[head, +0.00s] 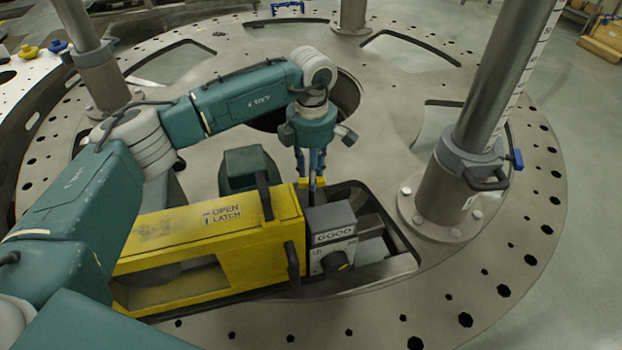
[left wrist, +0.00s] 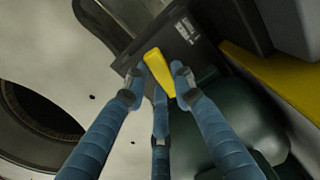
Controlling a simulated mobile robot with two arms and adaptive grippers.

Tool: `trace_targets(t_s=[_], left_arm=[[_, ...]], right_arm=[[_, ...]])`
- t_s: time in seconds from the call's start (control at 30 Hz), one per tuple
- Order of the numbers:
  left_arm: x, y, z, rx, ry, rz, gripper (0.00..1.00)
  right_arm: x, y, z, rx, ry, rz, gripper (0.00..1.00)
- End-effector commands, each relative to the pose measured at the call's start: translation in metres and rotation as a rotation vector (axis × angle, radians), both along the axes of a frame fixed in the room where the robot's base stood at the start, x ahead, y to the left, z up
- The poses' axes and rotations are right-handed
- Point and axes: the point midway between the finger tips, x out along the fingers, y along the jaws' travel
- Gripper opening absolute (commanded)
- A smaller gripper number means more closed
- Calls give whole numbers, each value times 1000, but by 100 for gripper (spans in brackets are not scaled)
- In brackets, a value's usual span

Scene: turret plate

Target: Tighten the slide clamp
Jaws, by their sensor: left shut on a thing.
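My left gripper (head: 310,173) points down from the teal arm at the back end of a dark grey block (head: 330,222) with a "GOOD" label and a black knob. Its blue fingers are shut around a small yellow handle (left wrist: 158,72), which sits beside that block (left wrist: 172,40) in the left wrist view. I take this handle to be the slide clamp's, though its base is partly hidden by the fingers. The block stands against the right end of a yellow frame (head: 235,215) marked "OPEN LATCH". My right gripper is not in view.
The round metal turret plate (head: 470,300) has holes around its rim and large cutouts. A thick steel post (head: 465,150) with a blue-tipped clamp stands right of the block. Another post (head: 95,70) stands at the back left. A recess (head: 375,225) opens beside the block.

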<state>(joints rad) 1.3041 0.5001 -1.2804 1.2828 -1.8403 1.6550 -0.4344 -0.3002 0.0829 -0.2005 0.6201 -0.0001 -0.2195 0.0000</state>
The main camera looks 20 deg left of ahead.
Motion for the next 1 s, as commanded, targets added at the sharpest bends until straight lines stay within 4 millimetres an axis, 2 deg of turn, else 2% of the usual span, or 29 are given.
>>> trace_targets(t_s=[0.03, 0.4, 1.0], left_arm=[[2, 0, -5, 0, -5, -39, 0], [2, -2, -3, 1, -6, -389, 0], [1, -5, 0, 0, -4, -956, 0]], right_arm=[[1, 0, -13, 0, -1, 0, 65], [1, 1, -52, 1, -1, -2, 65], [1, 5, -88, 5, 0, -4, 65]])
